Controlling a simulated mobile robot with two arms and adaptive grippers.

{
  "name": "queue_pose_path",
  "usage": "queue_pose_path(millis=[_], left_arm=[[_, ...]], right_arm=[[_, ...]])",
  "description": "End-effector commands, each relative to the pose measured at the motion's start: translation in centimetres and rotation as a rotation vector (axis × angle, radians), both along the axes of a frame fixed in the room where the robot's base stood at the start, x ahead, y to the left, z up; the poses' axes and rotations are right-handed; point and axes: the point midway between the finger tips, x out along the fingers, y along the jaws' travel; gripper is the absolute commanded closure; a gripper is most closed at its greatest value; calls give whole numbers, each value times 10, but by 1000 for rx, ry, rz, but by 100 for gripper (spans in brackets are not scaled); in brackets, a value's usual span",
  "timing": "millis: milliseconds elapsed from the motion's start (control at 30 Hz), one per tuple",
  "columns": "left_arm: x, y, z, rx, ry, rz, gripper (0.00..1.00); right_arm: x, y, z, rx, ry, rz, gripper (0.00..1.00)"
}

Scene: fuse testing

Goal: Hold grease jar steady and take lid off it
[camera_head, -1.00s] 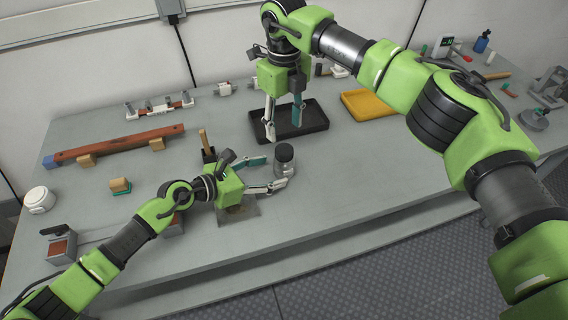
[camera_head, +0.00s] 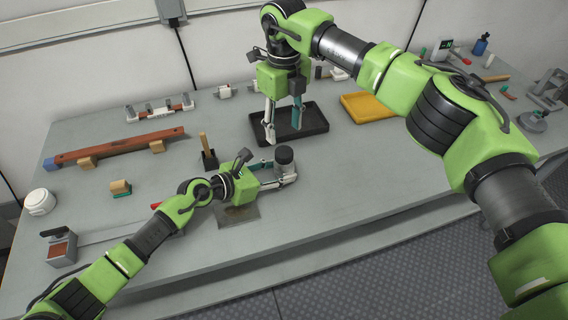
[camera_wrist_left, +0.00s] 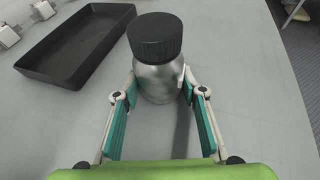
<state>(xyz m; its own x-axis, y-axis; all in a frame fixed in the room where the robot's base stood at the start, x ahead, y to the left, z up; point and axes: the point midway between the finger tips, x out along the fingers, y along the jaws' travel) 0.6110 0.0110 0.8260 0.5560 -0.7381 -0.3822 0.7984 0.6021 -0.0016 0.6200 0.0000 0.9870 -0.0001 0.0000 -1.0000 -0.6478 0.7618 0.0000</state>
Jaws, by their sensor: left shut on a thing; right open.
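The grease jar (camera_head: 286,166) is a silver metal jar standing upright on the table, with its ribbed black lid (camera_head: 284,153) on top. In the left wrist view the jar body (camera_wrist_left: 158,80) stands between my left fingers, and the lid (camera_wrist_left: 154,36) sits above them. My left gripper (camera_head: 284,170) is shut on the jar body; its lower part is partly hidden by the fingers in the head view.
A black tray (camera_head: 318,122) lies behind the jar, and a yellow tray (camera_head: 366,108) lies to its right. A small black holder (camera_head: 209,160) with a wooden handle stands behind my left wrist. The table is clear to the right of the jar.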

Motion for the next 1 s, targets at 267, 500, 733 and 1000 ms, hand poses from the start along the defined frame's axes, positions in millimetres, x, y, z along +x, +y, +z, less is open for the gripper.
queue_pose_path(millis=[267,500,733,1000], left_arm=[[0,0,-1,0,1,0,100],[0,0,-1,1,2,0,100],[0,0,-1,1,2,0,100],[-1,1,-1,1,2,0,100]], right_arm=[[0,0,0,0,0,-238,53],[0,1,0,0,0,-703,53],[0,1,0,-1,1,-1163,53],[0,1,0,0,1,-1702,53]])
